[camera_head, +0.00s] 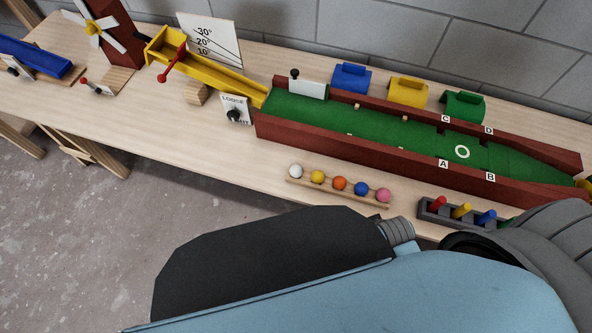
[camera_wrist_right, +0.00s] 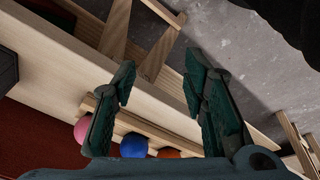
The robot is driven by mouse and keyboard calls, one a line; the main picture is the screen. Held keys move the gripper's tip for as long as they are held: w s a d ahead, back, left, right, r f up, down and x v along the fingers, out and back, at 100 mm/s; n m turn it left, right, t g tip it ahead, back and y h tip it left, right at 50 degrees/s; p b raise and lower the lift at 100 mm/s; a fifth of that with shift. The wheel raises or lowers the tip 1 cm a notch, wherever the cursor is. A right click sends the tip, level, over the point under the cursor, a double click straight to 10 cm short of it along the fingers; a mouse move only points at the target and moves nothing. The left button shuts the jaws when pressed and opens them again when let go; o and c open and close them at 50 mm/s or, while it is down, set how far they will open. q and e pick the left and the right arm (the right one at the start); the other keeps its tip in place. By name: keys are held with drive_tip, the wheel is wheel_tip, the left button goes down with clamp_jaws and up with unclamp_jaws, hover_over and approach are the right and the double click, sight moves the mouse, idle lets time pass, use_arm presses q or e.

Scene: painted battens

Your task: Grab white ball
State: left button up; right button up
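The white ball (camera_head: 296,171) sits at the left end of a wooden rack (camera_head: 340,192), in a row with a yellow ball (camera_head: 318,177), an orange ball (camera_head: 340,183), a blue ball (camera_head: 362,188) and a pink ball (camera_head: 383,195). My right gripper (camera_wrist_right: 158,68) is open and empty in the right wrist view, over the table edge near the rack. The pink ball (camera_wrist_right: 83,130), blue ball (camera_wrist_right: 133,145) and orange ball (camera_wrist_right: 169,152) show partly behind its fingers and wrist there. The white ball does not show in that view. My left gripper is not in view.
A green lane (camera_head: 400,132) with dark red walls stands behind the rack. A yellow chute (camera_head: 205,65) leads to its left end. A grey block with coloured pegs (camera_head: 461,211) stands right of the rack. The table (camera_head: 120,120) is clear left of the rack.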

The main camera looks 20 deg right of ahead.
drive_tip(key=w+a+r+n, duration=0.1)
drive_tip(key=w+r+n, duration=0.1)
drive_tip(key=w+r, duration=0.3)
drive_tip(key=n+g+y, duration=0.2)
drive_tip(key=n, duration=1.4)
approach(297, 167)
drive_tip(key=d, duration=0.1)
drive_tip(key=s+d+f, duration=0.1)
drive_tip(key=s+d, duration=0.1)
drive_tip(key=shift+s+d+f+b, duration=0.25)
drive_tip(key=shift+d+f+b, duration=0.05)
drive_tip(key=shift+d, duration=0.05)
drive_tip(key=w+a+r+n+g, duration=0.1)
drive_tip(key=w+a+r+n, duration=0.3)
drive_tip(key=r+n, duration=0.15)
drive_tip(key=shift+n, duration=0.25)
drive_tip(key=f+b, duration=0.2)
drive_tip(key=f, duration=0.2)
drive_tip(key=f+b, duration=0.1)
drive_tip(key=f, duration=0.4)
drive_tip(key=s+f+b, duration=0.1)
drive_tip(key=f+b, duration=0.1)
drive_tip(key=f, duration=0.3)
drive_tip(key=shift+a+f+b, duration=0.15)
drive_tip(key=shift+a+b, duration=0.2)
drive_tip(key=shift+a, duration=0.05)
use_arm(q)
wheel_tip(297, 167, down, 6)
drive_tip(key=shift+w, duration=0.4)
